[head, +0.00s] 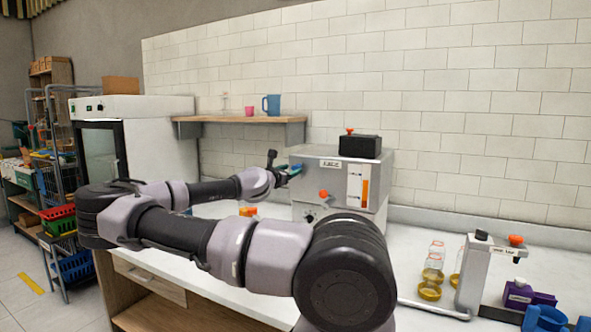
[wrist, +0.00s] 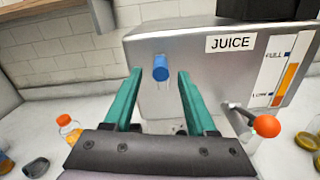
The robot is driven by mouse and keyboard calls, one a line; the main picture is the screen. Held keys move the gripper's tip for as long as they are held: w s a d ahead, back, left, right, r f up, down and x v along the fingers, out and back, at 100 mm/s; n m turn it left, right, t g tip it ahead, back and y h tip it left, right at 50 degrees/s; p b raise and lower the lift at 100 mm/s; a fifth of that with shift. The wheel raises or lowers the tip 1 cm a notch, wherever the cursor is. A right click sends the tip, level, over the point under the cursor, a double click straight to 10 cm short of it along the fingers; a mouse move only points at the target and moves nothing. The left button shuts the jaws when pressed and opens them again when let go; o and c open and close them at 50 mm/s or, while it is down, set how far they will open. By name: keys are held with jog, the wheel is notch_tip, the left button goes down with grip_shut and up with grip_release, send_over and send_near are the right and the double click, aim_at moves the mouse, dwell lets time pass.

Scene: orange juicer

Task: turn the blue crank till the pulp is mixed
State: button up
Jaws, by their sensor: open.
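The steel juicer (head: 325,187) stands on the counter against the tiled wall. In the wrist view its face (wrist: 205,70) carries a JUICE label and a gauge (wrist: 287,75) with an orange bar. The blue crank knob (wrist: 161,68) sticks out from that face. My gripper (wrist: 160,80) is open, its two teal fingers on either side of the knob in the picture. I cannot tell whether they touch it. In the head view my gripper (head: 293,170) is at the juicer's left end, and the crank cannot be made out there. No pulp is visible.
An orange-ball lever (wrist: 265,126) sits right of my fingers, low on the juicer. An orange-capped bottle (wrist: 69,130) stands on the counter at left. A black box (head: 360,146) is atop the juicer. Glass flasks (head: 432,270) stand to the right. A shelf (head: 240,120) hangs behind.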

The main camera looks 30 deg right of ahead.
aim_at(296, 168)
jog(key=shift+x, duration=2.25)
grip_shut()
